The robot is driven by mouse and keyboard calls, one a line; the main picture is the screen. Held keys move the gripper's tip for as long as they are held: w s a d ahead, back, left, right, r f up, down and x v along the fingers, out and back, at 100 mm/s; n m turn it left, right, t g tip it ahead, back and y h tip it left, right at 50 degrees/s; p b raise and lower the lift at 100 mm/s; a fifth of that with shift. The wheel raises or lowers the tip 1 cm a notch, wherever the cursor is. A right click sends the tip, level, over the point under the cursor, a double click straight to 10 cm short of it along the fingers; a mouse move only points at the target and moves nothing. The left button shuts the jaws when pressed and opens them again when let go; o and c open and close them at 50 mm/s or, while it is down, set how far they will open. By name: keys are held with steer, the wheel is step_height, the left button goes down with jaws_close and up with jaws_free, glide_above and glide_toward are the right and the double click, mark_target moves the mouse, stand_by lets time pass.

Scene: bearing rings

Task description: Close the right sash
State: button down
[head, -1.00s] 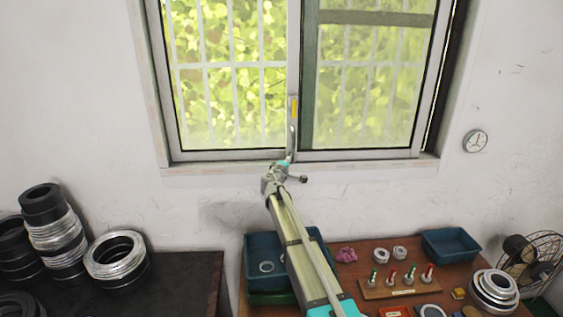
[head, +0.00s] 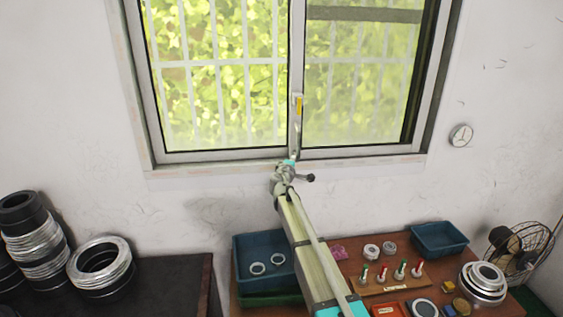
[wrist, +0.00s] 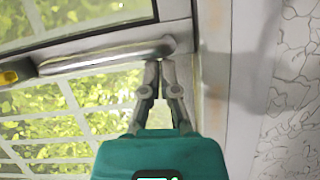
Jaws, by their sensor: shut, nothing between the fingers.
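The right sash (head: 345,85) of the window is a glazed panel with a silver frame. Its right edge stands at or very near the right jamb, with no clear gap between them. A silver upright handle (head: 297,140) with a yellow patch (head: 299,105) sits on its left stile. In the wrist view the handle (wrist: 105,57) runs across the top. My gripper (head: 289,163) is at the foot of that stile. In the wrist view my gripper (wrist: 166,68) is shut and empty, its fingertips at the handle's lower end. I cannot tell whether they touch it.
The left sash (head: 215,75) fills the window's left side. Below stand a workbench with blue bins (head: 440,238), a peg rack (head: 394,283), bearing rings (head: 482,283) and a fan (head: 520,248). Stacked rings (head: 100,265) stand on a dark table (head: 170,285) at left.

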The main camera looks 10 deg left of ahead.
steer(key=shift+d, duration=0.2)
steer(key=shift+a, duration=0.2)
steer(key=s+a, duration=0.5)
steer(key=s, duration=0.5)
steer(key=shift+a+r+p, duration=0.35)
steer(key=shift+r, duration=0.05)
steer(key=shift+s, duration=0.1)
